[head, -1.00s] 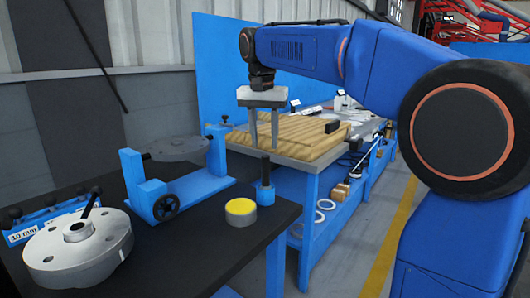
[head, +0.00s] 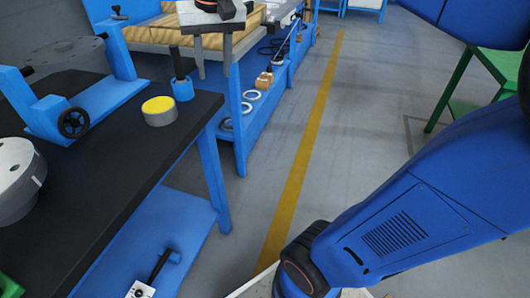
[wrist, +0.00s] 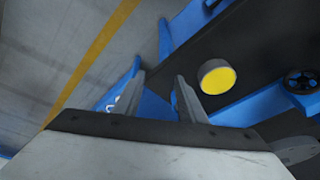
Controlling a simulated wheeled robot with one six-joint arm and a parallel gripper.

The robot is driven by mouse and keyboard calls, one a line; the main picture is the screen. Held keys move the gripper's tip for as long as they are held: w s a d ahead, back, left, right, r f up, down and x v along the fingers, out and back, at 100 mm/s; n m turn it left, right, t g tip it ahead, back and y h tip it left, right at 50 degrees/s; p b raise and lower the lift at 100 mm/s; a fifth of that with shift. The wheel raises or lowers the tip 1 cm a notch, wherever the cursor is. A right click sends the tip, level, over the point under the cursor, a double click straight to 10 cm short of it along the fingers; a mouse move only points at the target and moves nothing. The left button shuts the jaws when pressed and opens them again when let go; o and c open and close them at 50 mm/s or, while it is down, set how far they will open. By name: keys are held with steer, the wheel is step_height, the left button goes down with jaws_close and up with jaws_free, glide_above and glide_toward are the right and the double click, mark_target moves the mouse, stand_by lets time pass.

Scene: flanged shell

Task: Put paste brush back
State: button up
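A dark upright handle (head: 174,62), which looks like the paste brush, stands in a small blue cup (head: 182,90) at the bench's far right corner. Its lower end is hidden in the cup. A round tin with a yellow top (head: 160,111) stands in front of the cup; it also shows in the wrist view (wrist: 217,77). My gripper (head: 213,68) hangs with fingers down, just right of the handle in the head view and apparently beyond it. Its fingers (wrist: 159,78) are apart with nothing held between them. I cannot make out the brush in the wrist view.
The black bench top (head: 100,170) also carries a blue stand with a handwheel (head: 74,122) and a grey flanged part (head: 15,180). A blue shelf (head: 150,235) lies below. A second bench (head: 150,38) stands behind. The floor on the right is open, with a yellow line (head: 305,140).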

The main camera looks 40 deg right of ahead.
steer(key=s+d+f+n+t, duration=0.1)
steer(key=s+d+f+n, duration=0.1)
steer(key=s+f, duration=1.5)
steer(key=shift+d+f+n+t, duration=0.4)
steer(key=shift+f+n, duration=0.2)
steer(key=shift+f, duration=0.15)
steer(key=shift+s, duration=0.1)
